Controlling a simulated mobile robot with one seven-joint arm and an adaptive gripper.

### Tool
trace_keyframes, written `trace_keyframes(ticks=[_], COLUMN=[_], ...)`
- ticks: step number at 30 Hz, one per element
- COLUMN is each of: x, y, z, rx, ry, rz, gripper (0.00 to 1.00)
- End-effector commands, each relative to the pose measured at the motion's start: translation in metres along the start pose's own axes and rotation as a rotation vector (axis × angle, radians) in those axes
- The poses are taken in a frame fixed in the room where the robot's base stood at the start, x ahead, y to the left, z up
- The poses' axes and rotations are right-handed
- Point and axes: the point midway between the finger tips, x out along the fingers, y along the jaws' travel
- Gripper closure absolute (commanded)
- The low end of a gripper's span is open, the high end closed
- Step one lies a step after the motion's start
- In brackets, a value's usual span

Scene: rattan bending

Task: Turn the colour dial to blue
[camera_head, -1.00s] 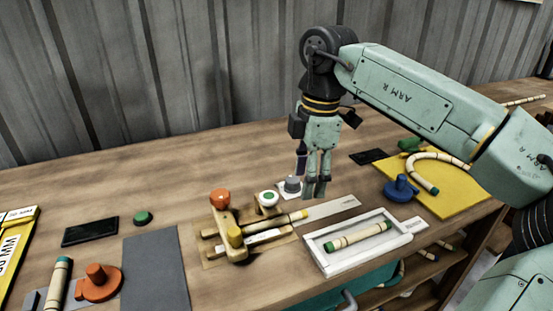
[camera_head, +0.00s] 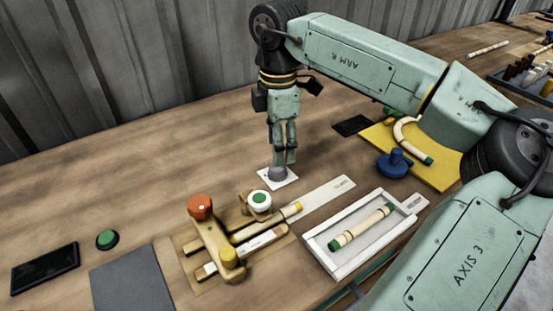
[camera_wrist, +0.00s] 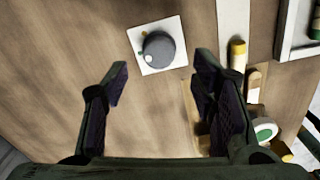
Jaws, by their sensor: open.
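The colour dial (camera_head: 278,174) is a grey round knob on a white square plate (camera_head: 293,181) on the bench.
A wooden jig (camera_head: 212,245) with an orange knob (camera_head: 201,207) and a white-and-green button (camera_head: 260,201) stands in front of the dial. A white tray (camera_head: 325,262) holds a rattan piece. The bench left of the dial is clear.

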Motion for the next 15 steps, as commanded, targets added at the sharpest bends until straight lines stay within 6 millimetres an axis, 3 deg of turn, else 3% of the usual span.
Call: trace_keyframes(ticks=[7,15], x=[0.041,0.06], y=[0.0,0.0], z=[0.0,0.0], rx=[-0.001,0.0], ry=[0.002,0.0], rz=[-0.002,0.0], gripper=[0.48,0.48])
